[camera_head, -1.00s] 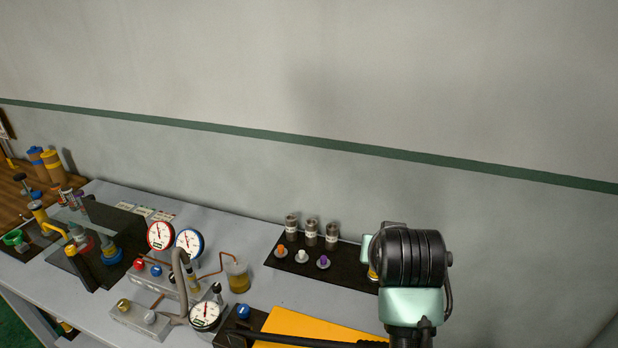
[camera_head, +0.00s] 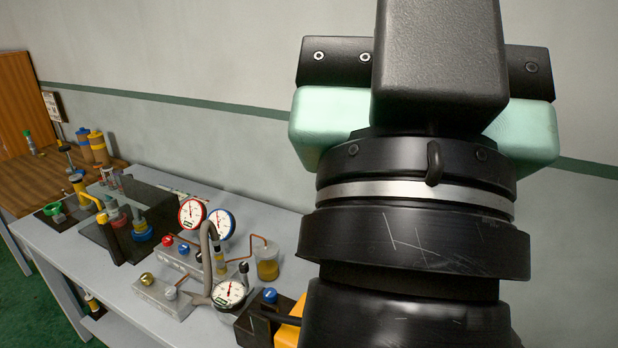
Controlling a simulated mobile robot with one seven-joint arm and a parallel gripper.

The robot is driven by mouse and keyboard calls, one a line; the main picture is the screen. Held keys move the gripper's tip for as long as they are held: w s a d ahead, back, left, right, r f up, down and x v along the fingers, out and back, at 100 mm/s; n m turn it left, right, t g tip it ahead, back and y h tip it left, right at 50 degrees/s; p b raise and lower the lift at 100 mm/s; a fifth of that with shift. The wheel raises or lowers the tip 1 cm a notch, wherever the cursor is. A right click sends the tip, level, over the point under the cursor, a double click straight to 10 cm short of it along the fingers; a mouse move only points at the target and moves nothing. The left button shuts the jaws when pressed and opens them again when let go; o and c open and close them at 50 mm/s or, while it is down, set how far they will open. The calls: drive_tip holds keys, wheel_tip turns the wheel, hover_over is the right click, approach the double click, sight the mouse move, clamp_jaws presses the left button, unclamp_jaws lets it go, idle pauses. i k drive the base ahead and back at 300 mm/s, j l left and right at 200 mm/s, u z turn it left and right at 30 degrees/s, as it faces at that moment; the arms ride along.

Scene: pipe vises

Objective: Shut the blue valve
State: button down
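A small blue knob (camera_head: 183,248) sits beside a red knob on the grey gauge block (camera_head: 190,262), left of centre. Another blue knob (camera_head: 270,295) tops a dark box (camera_head: 252,322) at the bottom, close to the arm. I cannot tell for certain which of them is the blue valve. The end of my arm with my gripper (camera_head: 440,65) fills the right half, large and close to the camera, with black and mint parts. Its fingertips are not discernible. It appears to touch no knob.
Two round gauges, red-rimmed (camera_head: 192,213) and blue-rimmed (camera_head: 221,224), stand behind the knobs. A third gauge (camera_head: 228,293), a curved grey hose (camera_head: 207,250) and a jar (camera_head: 267,262) crowd the table. My arm hides the table's right part.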

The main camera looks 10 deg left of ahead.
sight(183, 248)
drive_tip(key=i+j+u, duration=0.15)
drive_tip(key=i+j, duration=1.55)
drive_tip(key=j, duration=0.15)
